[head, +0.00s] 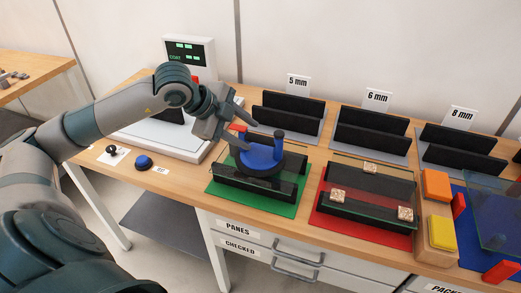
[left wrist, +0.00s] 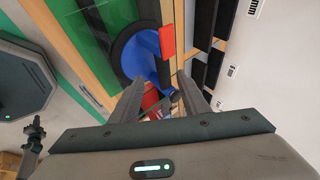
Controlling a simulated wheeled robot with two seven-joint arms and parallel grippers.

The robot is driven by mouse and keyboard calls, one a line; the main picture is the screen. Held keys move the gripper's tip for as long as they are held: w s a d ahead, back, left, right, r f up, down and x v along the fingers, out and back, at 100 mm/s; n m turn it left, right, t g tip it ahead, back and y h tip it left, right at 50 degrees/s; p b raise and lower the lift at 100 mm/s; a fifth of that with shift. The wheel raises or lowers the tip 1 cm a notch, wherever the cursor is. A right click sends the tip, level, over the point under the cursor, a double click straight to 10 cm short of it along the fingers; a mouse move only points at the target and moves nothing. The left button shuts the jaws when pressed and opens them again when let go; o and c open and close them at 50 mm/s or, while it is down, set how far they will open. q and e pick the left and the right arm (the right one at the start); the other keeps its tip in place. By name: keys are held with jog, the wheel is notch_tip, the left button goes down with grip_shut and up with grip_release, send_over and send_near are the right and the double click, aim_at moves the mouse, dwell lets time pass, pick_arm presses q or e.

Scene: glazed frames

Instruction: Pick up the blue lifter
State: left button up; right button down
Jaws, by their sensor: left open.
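The blue lifter (head: 262,158) has a round blue body on a dark disc and a raised, dark-tipped post. It rests on a glass pane over the black rack on the green mat (head: 225,194). My left gripper (head: 247,135) is open and empty, just above and beside the lifter's left part, with its fingers pointing towards it. In the left wrist view the lifter (left wrist: 143,52) shows beyond the fingertips of the left gripper (left wrist: 160,80). I cannot tell whether a finger touches it.
A red mat (head: 322,222) carries a rack with a glass pane and small speckled blocks. Black racks marked 5, 6 and 8 mm stand behind. A white device with a display (head: 187,50) is at the back left. Orange (head: 436,185) and yellow (head: 442,233) blocks lie right.

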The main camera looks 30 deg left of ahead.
aim_at(257, 137)
pick_arm(q)
jog(key=shift+w+d+f+p, duration=0.2)
jog(key=shift+w+f+p, duration=0.25)
jog(key=shift+w+p, duration=0.5)
jog(key=p+x, duration=0.1)
jog(key=x, duration=0.1)
jog(key=shift+w+f+p, duration=0.1)
jog(key=shift+f+p, duration=0.2)
jog(key=shift+p, duration=0.1)
jog(key=shift+w+d+f, duration=0.1)
jog(key=shift+w+f, duration=0.05)
jog(key=shift+f, duration=0.15)
jog(key=shift+c, duration=0.7)
grip_shut()
